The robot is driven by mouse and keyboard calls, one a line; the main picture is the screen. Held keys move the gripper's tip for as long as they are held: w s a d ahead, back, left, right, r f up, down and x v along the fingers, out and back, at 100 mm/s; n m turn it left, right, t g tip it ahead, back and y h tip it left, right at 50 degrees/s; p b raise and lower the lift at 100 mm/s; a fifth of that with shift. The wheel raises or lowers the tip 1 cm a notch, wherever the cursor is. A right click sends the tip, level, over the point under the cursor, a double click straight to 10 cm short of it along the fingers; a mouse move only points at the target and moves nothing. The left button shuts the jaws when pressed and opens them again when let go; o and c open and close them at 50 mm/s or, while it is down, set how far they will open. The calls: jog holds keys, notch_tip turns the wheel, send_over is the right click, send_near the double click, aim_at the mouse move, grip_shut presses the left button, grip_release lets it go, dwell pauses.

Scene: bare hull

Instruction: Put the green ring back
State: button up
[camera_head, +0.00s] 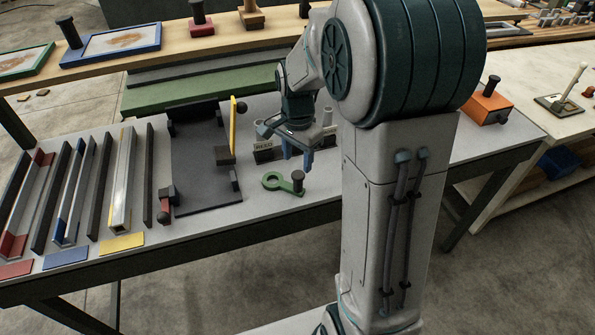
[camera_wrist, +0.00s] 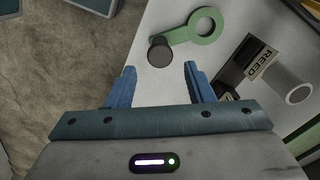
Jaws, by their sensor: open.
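The green ring (camera_head: 272,181) lies flat near the front edge of the grey table. It is a flat green piece with a round hole at one end and an upright black knob (camera_head: 298,180) at the other. In the wrist view the ring (camera_wrist: 204,24) is at the top, with its knob (camera_wrist: 160,51) just beyond the gap between the fingers. My gripper (camera_head: 296,159) is open and empty, with blue fingers pointing down, above and behind the ring in the head view. In the wrist view its fingertips (camera_wrist: 159,68) are apart, with nothing between them.
A dark block labelled REED (camera_head: 263,153) with a pale cylinder stands behind the ring; the block also shows in the wrist view (camera_wrist: 246,56). A dark panel (camera_head: 200,165) and coloured rails fill the left. An orange block (camera_head: 487,108) stands at the right.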

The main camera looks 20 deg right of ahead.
notch_tip(320, 180, up, 3)
jog(key=shift+r, duration=0.15)
jog(key=s+a+r+n+t, duration=0.1)
jog(key=s+n, duration=0.5)
jog(key=s, duration=0.3)
jog(key=s+a+r+n+t, duration=0.2)
jog(key=s+n, duration=0.4)
jog(key=s, duration=0.2)
jog(key=shift+s+r, duration=0.3)
jog(key=shift+s, duration=0.1)
